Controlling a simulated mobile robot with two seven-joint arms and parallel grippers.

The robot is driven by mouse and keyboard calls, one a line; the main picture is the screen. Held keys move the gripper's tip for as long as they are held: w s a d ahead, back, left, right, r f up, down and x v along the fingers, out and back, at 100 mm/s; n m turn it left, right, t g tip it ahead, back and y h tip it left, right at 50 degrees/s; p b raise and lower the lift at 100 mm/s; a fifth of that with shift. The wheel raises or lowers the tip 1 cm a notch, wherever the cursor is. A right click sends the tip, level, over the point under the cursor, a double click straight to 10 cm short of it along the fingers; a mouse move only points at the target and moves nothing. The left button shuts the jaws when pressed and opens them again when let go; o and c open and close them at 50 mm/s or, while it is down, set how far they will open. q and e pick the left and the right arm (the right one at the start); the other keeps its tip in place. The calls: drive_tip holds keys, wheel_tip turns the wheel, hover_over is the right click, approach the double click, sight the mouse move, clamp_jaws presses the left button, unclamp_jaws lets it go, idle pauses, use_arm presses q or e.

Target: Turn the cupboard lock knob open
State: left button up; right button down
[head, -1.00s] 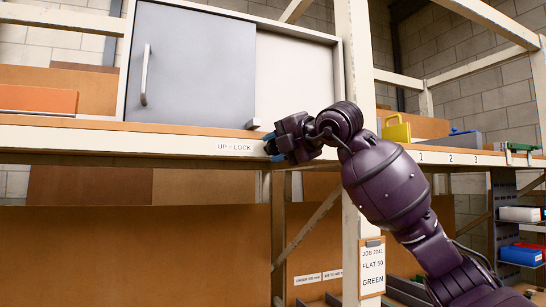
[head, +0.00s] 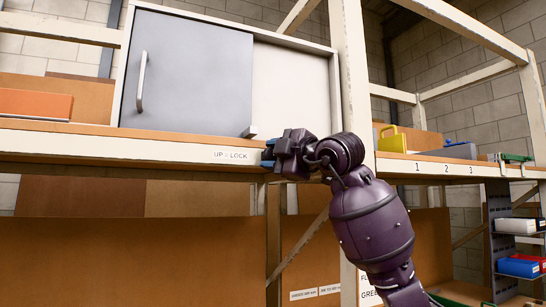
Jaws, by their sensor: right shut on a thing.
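The cupboard (head: 292,93) stands on the shelf, with a grey sliding door (head: 192,75) across its left part. A light panel or interior shows at its right. My right gripper (head: 268,155) is at the shelf's front edge, just right of a label (head: 231,156) that seems to read "UP = LOCK". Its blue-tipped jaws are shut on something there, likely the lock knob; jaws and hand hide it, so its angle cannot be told. A small grey block (head: 249,132) sits at the door's lower right corner. My left gripper is not in view.
A vertical door handle (head: 141,82) is at the door's left. An orange box (head: 35,104) lies at far left. A white post (head: 350,80) stands right of the cupboard, close to my forearm. A yellow item (head: 391,139) is on the right shelf.

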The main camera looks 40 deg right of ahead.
idle(0.4)
drive_tip(key=c, duration=0.7)
unclamp_jaws()
drive_tip(key=shift+o, duration=0.2)
drive_tip(key=s+d+f, duration=0.1)
drive_tip(key=s, duration=0.9)
drive_tip(key=shift+s+d, duration=0.3)
drive_tip(key=shift+s, duration=0.05)
